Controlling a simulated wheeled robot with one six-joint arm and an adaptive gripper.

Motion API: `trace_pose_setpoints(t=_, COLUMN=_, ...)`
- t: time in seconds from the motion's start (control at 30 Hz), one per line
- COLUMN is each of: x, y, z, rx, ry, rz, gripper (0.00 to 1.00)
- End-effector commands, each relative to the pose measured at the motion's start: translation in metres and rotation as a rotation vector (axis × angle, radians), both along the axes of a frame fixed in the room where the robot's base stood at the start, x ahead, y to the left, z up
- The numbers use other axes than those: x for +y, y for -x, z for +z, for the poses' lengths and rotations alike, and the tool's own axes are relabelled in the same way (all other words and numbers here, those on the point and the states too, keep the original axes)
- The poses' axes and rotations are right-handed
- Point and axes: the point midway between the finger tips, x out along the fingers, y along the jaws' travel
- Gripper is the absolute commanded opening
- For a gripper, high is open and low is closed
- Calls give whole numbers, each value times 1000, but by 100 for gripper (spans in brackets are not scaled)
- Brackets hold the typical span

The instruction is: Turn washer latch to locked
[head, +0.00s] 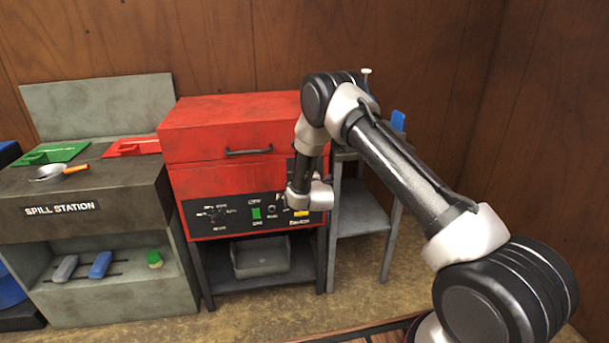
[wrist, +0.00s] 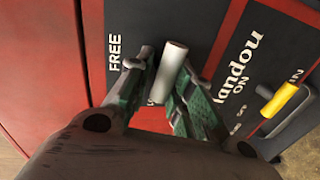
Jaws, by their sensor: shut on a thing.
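The red washer (head: 235,140) stands against the wall in the head view, with a black control panel (head: 240,219) on its front. In the wrist view, a pale cylindrical latch handle (wrist: 171,62) stands out from the panel, close to the word FREE. My gripper (wrist: 160,85) is shut on this handle, with a green-padded finger on either side of it. A small dark piece shows by the left finger. In the head view my arm covers the right part of the panel, so the latch and fingertips are hidden there.
A yellow lever (wrist: 280,100) sits right of the handle, near the word IN. The grey spill station (head: 75,200) stands left and a grey stand (head: 362,205) right. A grey bin (head: 260,257) sits below.

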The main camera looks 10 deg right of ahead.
Motion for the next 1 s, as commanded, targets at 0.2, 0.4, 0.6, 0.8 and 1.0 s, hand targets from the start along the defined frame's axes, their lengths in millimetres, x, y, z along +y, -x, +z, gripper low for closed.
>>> trace_pose_setpoints(t=0.2, x=4, y=4, z=-10, rx=20, ry=80, rz=9, gripper=0)
trace_pose_setpoints(t=0.4, x=3, y=5, z=-11, rx=21, ry=109, rz=9, gripper=0)
trace_pose_setpoints(t=0.6, x=3, y=5, z=-12, rx=22, ry=113, rz=7, gripper=0)
trace_pose_setpoints(t=0.8, x=2, y=5, z=-12, rx=22, ry=112, rz=6, gripper=23)
trace_pose_setpoints(t=1.0, x=1, y=4, z=-9, rx=17, ry=111, rz=3, gripper=38)
